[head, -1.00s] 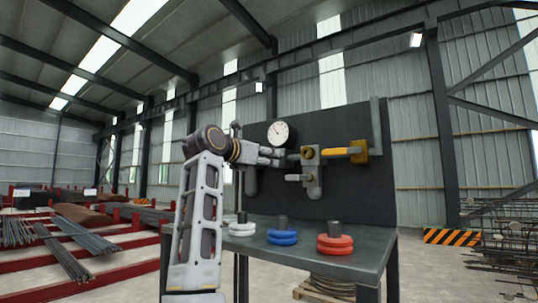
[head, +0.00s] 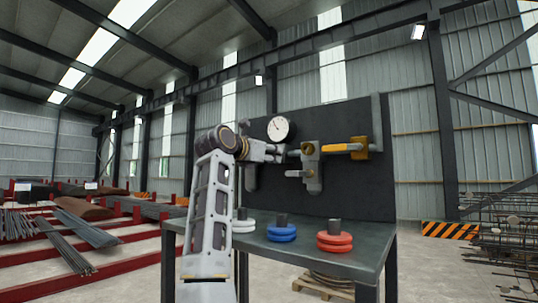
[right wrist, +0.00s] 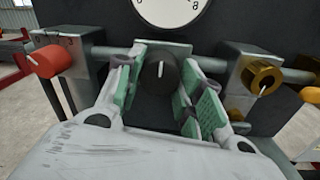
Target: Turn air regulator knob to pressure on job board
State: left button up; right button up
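The black round regulator knob (right wrist: 160,75) with a white pointer mark is in the middle of the right wrist view. Its mark points about straight up. My right gripper (right wrist: 158,92) is open, with one green-padded finger on each side of the knob; I cannot tell whether either pad touches it. In the head view my right gripper (head: 279,152) is at the dark panel (head: 352,195), below the white pressure gauge (head: 278,129). The gauge's lower edge (right wrist: 170,22) shows in the wrist view. Its reading is too small to tell. No job board can be made out. My left gripper is not in view.
A red knob (right wrist: 47,61) is left of the gripper and a brass fitting (right wrist: 262,76) right of it. A yellow-handled valve (head: 340,148) is on the panel. White, blue (head: 282,233) and red (head: 334,242) ring stacks stand on the bench (head: 300,256) below.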

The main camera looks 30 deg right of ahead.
jog(key=shift+c, duration=1)
jog(key=shift+m, duration=0.8)
jog(key=o, duration=1)
jog(key=v, duration=1.2)
